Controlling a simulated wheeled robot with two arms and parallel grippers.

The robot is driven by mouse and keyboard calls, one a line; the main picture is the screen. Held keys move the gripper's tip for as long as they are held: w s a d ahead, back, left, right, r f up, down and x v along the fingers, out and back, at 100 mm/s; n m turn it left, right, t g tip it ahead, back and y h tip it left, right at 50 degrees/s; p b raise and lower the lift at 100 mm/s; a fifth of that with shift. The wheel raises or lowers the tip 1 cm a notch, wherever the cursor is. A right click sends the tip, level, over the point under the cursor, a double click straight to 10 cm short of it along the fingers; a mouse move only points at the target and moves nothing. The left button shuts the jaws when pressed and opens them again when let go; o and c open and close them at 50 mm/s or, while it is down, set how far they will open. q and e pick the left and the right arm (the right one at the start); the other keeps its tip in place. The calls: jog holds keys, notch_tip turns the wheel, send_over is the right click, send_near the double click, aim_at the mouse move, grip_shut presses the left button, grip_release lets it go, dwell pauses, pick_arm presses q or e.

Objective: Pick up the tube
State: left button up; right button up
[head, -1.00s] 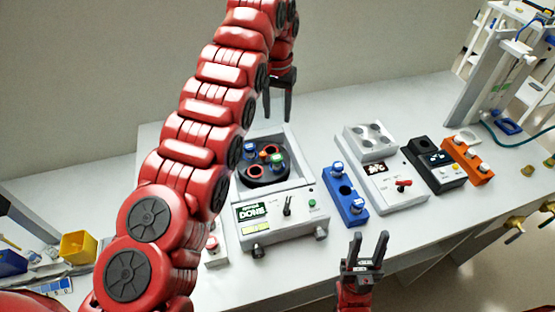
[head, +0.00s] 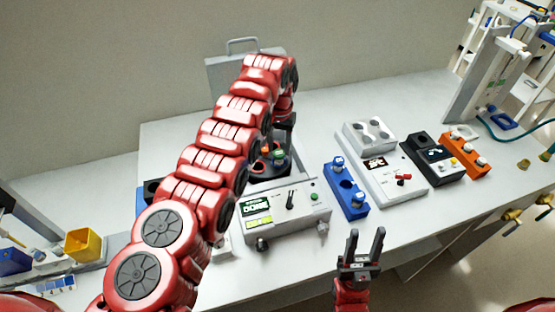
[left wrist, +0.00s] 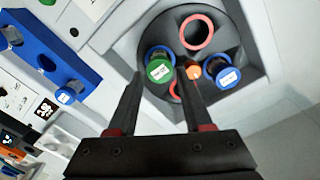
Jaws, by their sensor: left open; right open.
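In the head view the green cap (head: 279,154) shows small below my left gripper (head: 284,138), while my arm hides much of the rotor. My right gripper (head: 362,244) is open and empty in front of the table edge.
The centrifuge body (head: 285,215) has a display and a raised lid (head: 222,72) behind. To its right stand a blue tube rack (head: 345,188), a white device (head: 388,185), a black device (head: 434,160) and an orange rack (head: 466,155). A yellow bin (head: 85,244) is at left.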

aim_at(279, 153)
pick_arm(q)
jog(key=f, duration=0.2)
jog(key=shift+s+f, duration=0.3)
jog(key=shift+f, duration=0.05)
jog(key=shift+a+f, duration=0.1)
jog(key=shift+f, duration=0.25)
jog(key=shift+w+f, duration=0.15)
jog(key=shift+w, duration=0.05)
grip_shut()
jog(key=shift+r, duration=0.2)
